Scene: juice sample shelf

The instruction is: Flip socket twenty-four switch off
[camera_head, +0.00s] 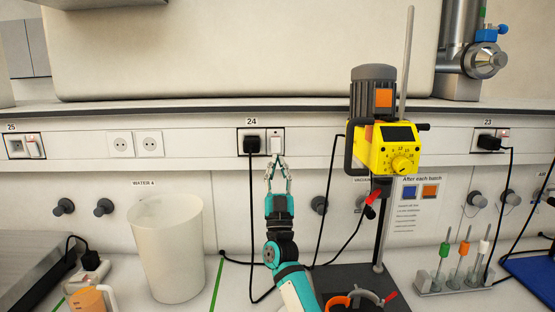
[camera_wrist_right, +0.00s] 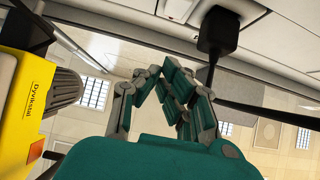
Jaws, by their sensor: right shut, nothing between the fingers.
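Socket 24 (camera_head: 242,131) is on the wall strip, under a small "24" label (camera_head: 251,121). A black plug (camera_head: 252,145) sits in its left half, with a cable hanging down. Its white switch (camera_head: 276,144) is in the right half. My right gripper (camera_head: 278,161) is shut and empty, its fingertips pointing up just below the switch. Whether they touch it I cannot tell. In the wrist view the right fingers (camera_wrist_right: 160,74) show below the black plug (camera_wrist_right: 219,30) and the pale switch (camera_wrist_right: 180,9). My left gripper is not in view.
A yellow stirrer (camera_head: 385,158) on a stand is right of my arm, with cables between. A translucent bucket (camera_head: 168,245) stands to the left. Socket 25 (camera_head: 24,146) is far left; socket 23 (camera_head: 490,142) is at right. A tube rack (camera_head: 455,285) stands at lower right.

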